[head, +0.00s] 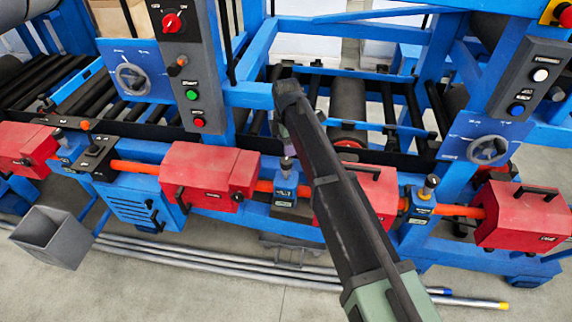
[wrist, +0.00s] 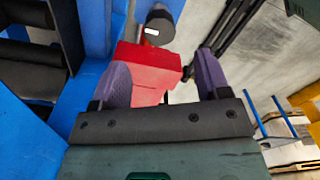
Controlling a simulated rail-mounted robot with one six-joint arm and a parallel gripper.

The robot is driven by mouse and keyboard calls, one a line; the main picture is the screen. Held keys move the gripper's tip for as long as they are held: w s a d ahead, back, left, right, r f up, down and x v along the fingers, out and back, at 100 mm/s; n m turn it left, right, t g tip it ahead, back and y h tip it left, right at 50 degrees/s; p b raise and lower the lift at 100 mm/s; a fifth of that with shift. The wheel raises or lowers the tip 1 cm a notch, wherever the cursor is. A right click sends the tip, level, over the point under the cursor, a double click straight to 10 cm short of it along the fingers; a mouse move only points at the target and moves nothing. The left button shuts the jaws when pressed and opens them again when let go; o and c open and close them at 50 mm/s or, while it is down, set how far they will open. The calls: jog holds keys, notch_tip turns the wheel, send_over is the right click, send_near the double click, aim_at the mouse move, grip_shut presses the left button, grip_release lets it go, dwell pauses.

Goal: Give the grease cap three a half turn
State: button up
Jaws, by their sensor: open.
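Small dark-topped caps stand on blue blocks along the front rail in the head view: one at the left (head: 58,135), one in the middle (head: 286,163) and one at the right (head: 429,186). Their labels are too small to read, so I cannot tell which is cap three. My gripper (wrist: 162,70) shows two purple fingers spread apart in the wrist view, with nothing held between them. A red housing (wrist: 146,75) lies beyond the fingers. A dark round piece with a white mark (wrist: 160,26) is above it; I cannot tell what it is. In the head view my arm mostly hides the gripper.
Red guard boxes (head: 208,172) line an orange shaft (head: 135,167) on the blue frame. Control panels with a red knob (head: 172,21) and handwheels (head: 132,78) rise behind. A grey bin (head: 52,236) and long pipes (head: 215,255) are on the floor in front.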

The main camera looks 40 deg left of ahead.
aim_at(286, 160)
notch_tip(286, 160, down, 8)
jog(key=b, duration=0.6)
jog(key=shift+f, duration=0.15)
jog(key=shift+c, duration=0.4)
jog(key=c, duration=0.8)
jog(key=shift+c, duration=0.2)
jog(key=shift+m, duration=0.4)
